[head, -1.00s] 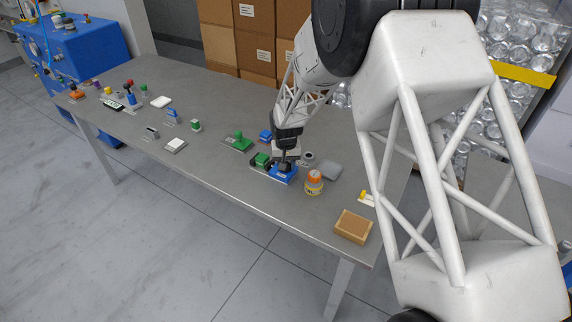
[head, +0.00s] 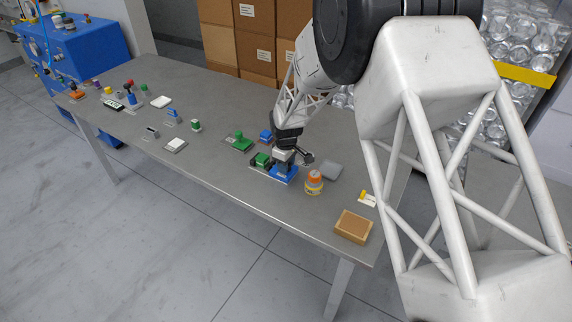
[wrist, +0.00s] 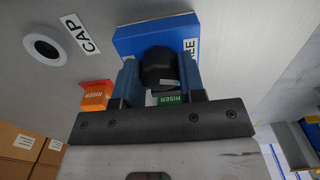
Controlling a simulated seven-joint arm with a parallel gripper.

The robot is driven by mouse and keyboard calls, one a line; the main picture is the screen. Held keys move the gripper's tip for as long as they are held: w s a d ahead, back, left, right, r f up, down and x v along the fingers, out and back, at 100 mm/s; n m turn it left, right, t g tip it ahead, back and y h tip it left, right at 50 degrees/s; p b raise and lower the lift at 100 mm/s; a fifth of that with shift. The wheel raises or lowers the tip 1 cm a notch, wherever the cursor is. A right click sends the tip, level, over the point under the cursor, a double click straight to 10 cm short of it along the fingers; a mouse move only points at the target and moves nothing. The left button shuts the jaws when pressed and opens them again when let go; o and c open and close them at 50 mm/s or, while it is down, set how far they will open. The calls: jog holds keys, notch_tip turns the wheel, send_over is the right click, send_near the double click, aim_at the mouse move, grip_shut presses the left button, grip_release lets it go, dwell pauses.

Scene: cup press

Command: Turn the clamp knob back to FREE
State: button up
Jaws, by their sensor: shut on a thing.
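The clamp is a blue block (wrist: 150,35) with a black knob (wrist: 160,65) on it in the wrist view. In the head view the blue block (head: 286,174) sits on the table beneath my gripper (head: 284,162). In the wrist view my gripper (wrist: 159,78) has one finger on each side of the knob and is shut on it. A light mark (wrist: 170,84) shows on the knob's near side. A white label (wrist: 190,48) stands at the block's right side; its visible letters end in E, and the rest is hidden by the finger.
A white ring (wrist: 43,47) and a CAP label (wrist: 78,33) lie left of the clamp.

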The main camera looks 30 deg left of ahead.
jog(key=shift+r+n, duration=0.1)
jog(key=shift+n, duration=1.4)
jog(key=o, duration=0.9)
jog(key=shift+o, duration=0.2)
jog(key=shift+r, duration=0.1)
jog(key=shift+r, duration=3.8)
